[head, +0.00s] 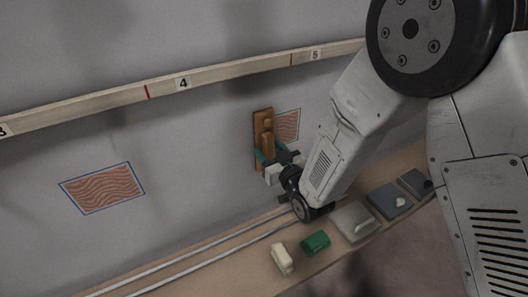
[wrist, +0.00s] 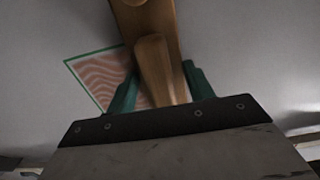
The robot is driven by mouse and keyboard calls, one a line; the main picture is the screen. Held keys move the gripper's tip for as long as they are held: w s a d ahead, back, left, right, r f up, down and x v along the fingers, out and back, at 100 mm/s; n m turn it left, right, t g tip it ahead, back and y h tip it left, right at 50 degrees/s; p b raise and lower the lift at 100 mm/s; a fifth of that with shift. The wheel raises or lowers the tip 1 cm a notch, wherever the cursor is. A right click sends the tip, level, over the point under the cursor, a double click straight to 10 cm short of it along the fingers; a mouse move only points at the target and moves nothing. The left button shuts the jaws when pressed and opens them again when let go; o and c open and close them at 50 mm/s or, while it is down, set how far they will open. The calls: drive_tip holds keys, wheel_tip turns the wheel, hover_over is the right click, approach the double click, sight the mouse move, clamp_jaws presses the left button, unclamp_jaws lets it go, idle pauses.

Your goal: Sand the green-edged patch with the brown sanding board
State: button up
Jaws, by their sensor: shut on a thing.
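My gripper (head: 264,157) is shut on the wooden handle of the brown sanding board (head: 258,128). In the wrist view the green fingertips (wrist: 160,88) sit on either side of the handle, and the board (wrist: 172,22) extends beyond it. The board is upright at the wall; I cannot tell whether its face touches. The green-edged patch (head: 289,125) has wavy reddish-brown lines. It shows just right of the board in the head view, its left part hidden. In the wrist view the patch (wrist: 92,76) shows left of the handle, partly covered by the board and a fingertip.
A blue-edged patch (head: 103,188) is on the wall at left. A numbered wooden rail (head: 220,75) crosses the wall above. The shelf (head: 225,277) below carries a cream block (head: 281,258), a green block (head: 316,242), a grey board (head: 352,217) and two blue-grey boards (head: 388,198).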

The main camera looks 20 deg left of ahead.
sight(273, 140)
drive_tip(key=shift+w+d, duration=1.35)
drive_tip(key=shift+w, duration=0.2)
drive_tip(key=shift+w+d, duration=1.3)
drive_tip(key=shift+w, duration=0.3)
drive_tip(key=shift+w+d, duration=1.35)
drive_tip(key=shift+w, duration=0.2)
drive_tip(key=shift+r, duration=1)
drive_tip(key=shift+s+a+r, duration=0.1)
drive_tip(key=shift+s+a, duration=0.9)
drive_tip(key=shift+s, duration=0.15)
drive_tip(key=shift+s+a, duration=1.05)
drive_tip(key=shift+s, duration=0.15)
drive_tip(key=shift+s+a, duration=1.4)
drive_tip(key=shift+s, duration=0.2)
drive_tip(key=shift+s+a, duration=1.35)
drive_tip(key=shift+s, duration=0.25)
drive_tip(key=shift+r, duration=0.75)
drive_tip(key=shift+w+d+r, duration=0.15)
drive_tip(key=shift+w+d, duration=0.8)
drive_tip(key=shift+w, duration=0.2)
drive_tip(key=shift+w+d+f, duration=0.1)
drive_tip(key=shift+w+d, duration=1.15)
drive_tip(key=shift+w, duration=0.25)
drive_tip(key=shift+w+d+f, duration=0.1)
drive_tip(key=shift+w+d, duration=1.2)
drive_tip(key=shift+w, duration=0.2)
drive_tip(key=shift+w+d, duration=1.25)
drive_tip(key=shift+w, duration=0.25)
